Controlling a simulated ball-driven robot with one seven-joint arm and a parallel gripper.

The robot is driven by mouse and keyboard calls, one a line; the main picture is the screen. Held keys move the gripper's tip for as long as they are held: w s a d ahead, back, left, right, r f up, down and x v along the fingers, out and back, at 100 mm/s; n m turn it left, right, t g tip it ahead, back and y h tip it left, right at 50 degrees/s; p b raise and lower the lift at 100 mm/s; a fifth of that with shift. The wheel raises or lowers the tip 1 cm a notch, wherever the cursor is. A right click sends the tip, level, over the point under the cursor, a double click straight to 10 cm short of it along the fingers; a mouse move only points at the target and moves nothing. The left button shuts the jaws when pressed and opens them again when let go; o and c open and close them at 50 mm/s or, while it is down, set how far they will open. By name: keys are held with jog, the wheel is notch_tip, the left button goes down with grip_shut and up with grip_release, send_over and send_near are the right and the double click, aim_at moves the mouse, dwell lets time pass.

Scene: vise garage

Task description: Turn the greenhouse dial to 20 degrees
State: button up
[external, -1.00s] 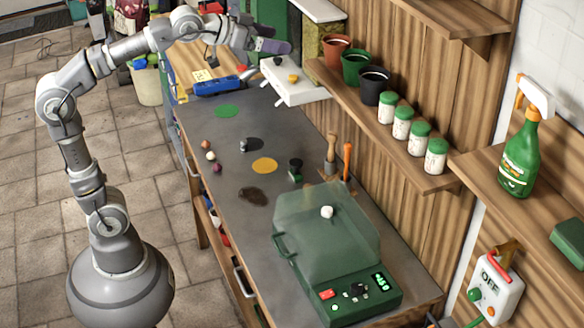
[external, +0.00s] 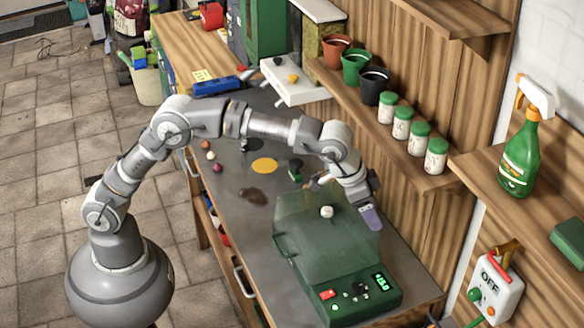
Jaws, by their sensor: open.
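The greenhouse (external: 315,240) is a green box with a clear greenish lid on the worktop's near right end. A white round knob (external: 327,211) sits on the lid. Its front panel (external: 342,306) has a red button (external: 327,294), several small dark and light controls around the dial (external: 358,290), and a small display (external: 381,281) with green digits too small to read surely. My gripper (external: 371,217) hangs above the greenhouse's back right corner, beyond the panel and apart from it. Its purple fingers point down; it is open and empty.
A wall shelf (external: 400,150) with pots and several white jars runs close behind my gripper. A spray bottle (external: 522,155) stands on the right shelf above a switch box (external: 495,285). Small vegetables and coloured patches lie on the worktop (external: 225,170).

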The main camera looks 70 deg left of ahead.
notch_tip(320, 180, down, 13)
jog(key=d+n+g+y+p, duration=0.1)
jog(key=d+n+g, duration=0.1)
jog(key=g, duration=0.1)
jog(key=n+g+y, duration=0.1)
jog(key=n+g, duration=0.1)
send_over(357, 287)
notch_tip(357, 287, down, 8)
jog(key=shift+r+p, duration=0.1)
jog(key=shift+p, duration=0.35)
notch_tip(357, 287, down, 8)
jog(key=shift+a+f+b, duration=0.1)
jog(key=shift+b, duration=0.95)
jog(key=shift+c, duration=0.4)
jog(key=c, duration=1)
jog(key=shift+o, duration=0.2)
